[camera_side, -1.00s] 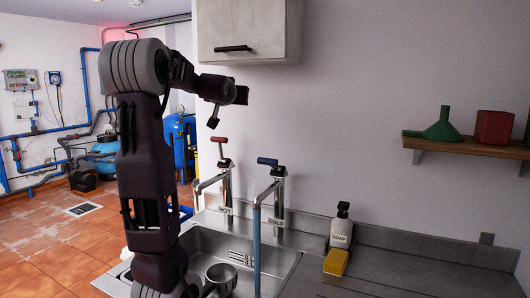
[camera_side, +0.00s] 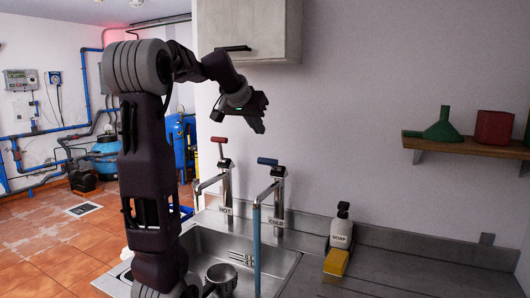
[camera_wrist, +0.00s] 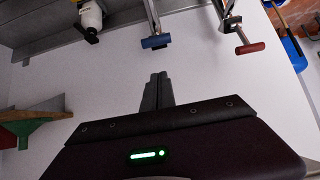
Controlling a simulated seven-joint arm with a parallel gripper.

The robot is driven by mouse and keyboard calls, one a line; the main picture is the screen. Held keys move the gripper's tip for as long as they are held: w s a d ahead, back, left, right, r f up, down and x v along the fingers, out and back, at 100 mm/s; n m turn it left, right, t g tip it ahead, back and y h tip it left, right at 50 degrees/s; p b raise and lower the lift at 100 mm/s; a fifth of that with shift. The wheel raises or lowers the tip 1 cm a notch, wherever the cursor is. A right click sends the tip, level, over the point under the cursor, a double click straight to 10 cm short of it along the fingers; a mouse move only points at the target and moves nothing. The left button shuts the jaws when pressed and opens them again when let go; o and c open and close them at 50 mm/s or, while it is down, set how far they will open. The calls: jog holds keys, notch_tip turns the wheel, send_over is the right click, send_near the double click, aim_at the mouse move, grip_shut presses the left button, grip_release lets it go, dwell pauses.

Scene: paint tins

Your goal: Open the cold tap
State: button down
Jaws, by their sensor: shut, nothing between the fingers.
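The cold tap (camera_side: 278,190), labelled COLD, has a blue lever handle (camera_side: 268,162). A blue column of what looks like running water (camera_side: 256,240) reaches from its spout down into the sink (camera_side: 205,238). In the wrist view the blue handle (camera_wrist: 156,42) shows at top centre. My gripper (camera_side: 259,127) is above the cold tap in the side view, pointing down and apart from the handle. In the wrist view my gripper's fingers (camera_wrist: 157,77) are together and empty, with a gap to the blue handle.
The hot tap (camera_side: 225,185) with a red handle (camera_side: 219,141) stands just left. A soap bottle (camera_side: 341,228) and yellow sponge (camera_side: 336,262) are on the right of the sink. A metal pot (camera_side: 221,278) is in the sink. A wall cupboard (camera_side: 270,30) hangs above.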

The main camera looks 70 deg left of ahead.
send_over(267, 161)
jog(key=s+d, duration=0.1)
notch_tip(267, 161, down, 4)
notch_tip(267, 161, down, 4)
jog(key=shift+a+f, duration=0.15)
jog(key=shift+s+d+f, duration=0.35)
jog(key=shift+d+f, duration=0.1)
jog(key=shift+f, duration=0.3)
dwell(0.5)
